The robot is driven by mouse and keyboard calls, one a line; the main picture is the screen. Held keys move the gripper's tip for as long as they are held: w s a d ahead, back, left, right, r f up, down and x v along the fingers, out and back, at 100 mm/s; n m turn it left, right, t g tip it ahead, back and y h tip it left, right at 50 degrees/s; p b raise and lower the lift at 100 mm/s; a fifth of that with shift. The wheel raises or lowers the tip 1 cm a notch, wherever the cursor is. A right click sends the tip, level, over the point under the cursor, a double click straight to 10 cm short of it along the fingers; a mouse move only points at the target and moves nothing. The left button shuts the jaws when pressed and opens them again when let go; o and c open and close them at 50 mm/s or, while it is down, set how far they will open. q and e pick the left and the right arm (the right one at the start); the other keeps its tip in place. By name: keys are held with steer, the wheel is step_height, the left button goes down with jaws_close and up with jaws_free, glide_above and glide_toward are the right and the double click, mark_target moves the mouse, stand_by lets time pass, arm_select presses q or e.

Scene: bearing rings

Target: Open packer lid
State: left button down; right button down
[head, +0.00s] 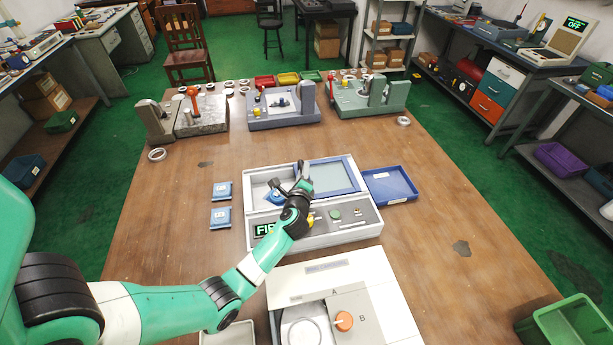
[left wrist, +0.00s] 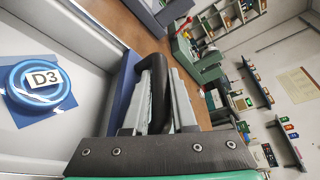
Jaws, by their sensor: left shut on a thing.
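The packer (head: 370,222) is a grey box on the table with a front control panel. Its blue-framed lid (head: 352,172) with a pale window lies over the right part of the top. The left bay is uncovered and holds a blue round piece labelled D3 (left wrist: 38,84), partly hidden in the head view by my arm. My left gripper (head: 300,187) is at the lid's left edge. My right gripper is not in view.
Two blue cards (head: 221,216) lie left of the packer and a blue tray (head: 390,186) stands to its right. A white machine with an orange knob (head: 344,321) is in front. Several fixtures (head: 284,108) and rings line the back. Table space is free at right.

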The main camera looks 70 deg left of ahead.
arm_select(q)
steer(key=c, duration=1)
jaws_free()
steer(key=shift+d, duration=0.1)
steer(key=shift+s+d+r, duration=0.15)
steer(key=shift+s+d, duration=0.05)
steer(key=shift+d, duration=0.1)
steer(key=p+v, duration=0.3)
steer(key=v, duration=0.7)
steer(key=shift+s+d, duration=0.25)
steer(key=shift+d, duration=0.1)
